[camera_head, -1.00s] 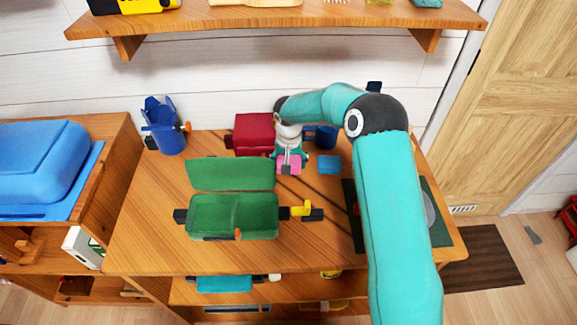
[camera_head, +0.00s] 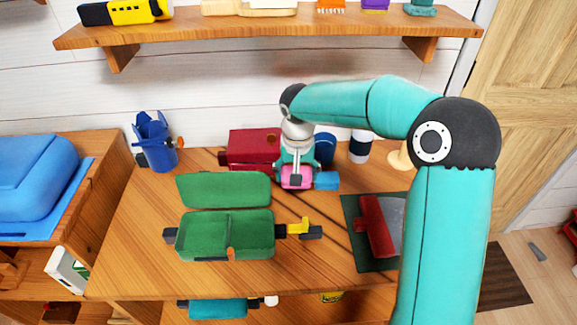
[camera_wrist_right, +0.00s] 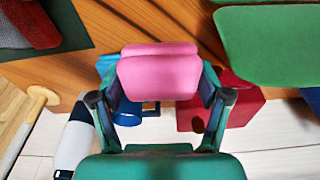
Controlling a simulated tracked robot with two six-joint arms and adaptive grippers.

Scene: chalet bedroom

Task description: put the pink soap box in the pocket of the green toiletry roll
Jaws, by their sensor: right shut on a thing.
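The pink soap box (camera_head: 297,180) is between the fingers of my right gripper (camera_head: 297,176), which is shut on it, to the right of the green roll. In the right wrist view the box (camera_wrist_right: 159,71) fills the space between the fingertips (camera_wrist_right: 160,92). The green toiletry roll (camera_head: 250,238) lies on the table in front, with a divider across its pocketed tray part and a flat green flap (camera_head: 222,189) behind. Its flap also shows in the right wrist view (camera_wrist_right: 270,45). My left gripper is not in view.
A dark red box (camera_head: 252,146) stands behind the gripper, with a blue block (camera_head: 326,180) close beside the soap box. A blue mug (camera_head: 324,148) stands behind. A dark green mat (camera_head: 362,262) with a red-and-grey item lies right. A shelf (camera_head: 270,30) overhangs the back.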

